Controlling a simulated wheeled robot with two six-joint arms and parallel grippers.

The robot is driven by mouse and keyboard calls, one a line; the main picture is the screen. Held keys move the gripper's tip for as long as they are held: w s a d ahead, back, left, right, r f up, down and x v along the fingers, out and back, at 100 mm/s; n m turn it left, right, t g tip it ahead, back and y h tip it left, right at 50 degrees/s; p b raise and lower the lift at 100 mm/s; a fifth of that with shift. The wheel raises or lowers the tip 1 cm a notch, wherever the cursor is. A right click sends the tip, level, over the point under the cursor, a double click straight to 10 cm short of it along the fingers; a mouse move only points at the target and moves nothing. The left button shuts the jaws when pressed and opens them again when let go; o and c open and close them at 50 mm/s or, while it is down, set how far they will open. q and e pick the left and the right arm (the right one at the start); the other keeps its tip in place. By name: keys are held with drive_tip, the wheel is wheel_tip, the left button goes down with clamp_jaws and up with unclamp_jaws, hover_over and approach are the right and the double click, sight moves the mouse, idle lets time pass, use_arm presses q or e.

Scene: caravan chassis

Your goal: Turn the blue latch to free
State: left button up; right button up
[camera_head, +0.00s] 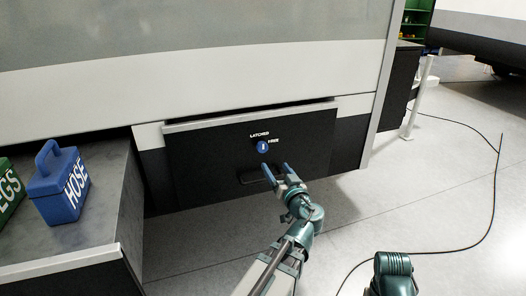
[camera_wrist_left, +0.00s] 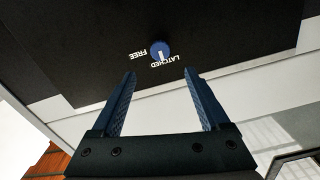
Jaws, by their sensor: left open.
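The blue latch (camera_head: 263,146) is a round knob on a black drawer-like panel (camera_head: 205,160) low on the caravan side. The words LATCHED above it and FREE to its right are printed in white. Its pale mark appears to point toward LATCHED; the latch also shows in the left wrist view (camera_wrist_left: 161,51), upside down. My left gripper (camera_head: 275,167) is open and empty, just below and right of the latch in the head view. In the left wrist view its blue fingers (camera_wrist_left: 160,73) stand apart, with the latch beyond their tips. My right gripper is out of view.
A blue HOSE box (camera_head: 58,190) and a green box (camera_head: 8,192) stand on a grey counter at left. A cable (camera_head: 470,240) crosses the open floor at right.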

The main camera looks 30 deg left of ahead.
sight(263, 149)
use_arm(q)
drive_tip(key=x, duration=1.3)
drive_tip(key=shift+a, duration=0.1)
clamp_jaws()
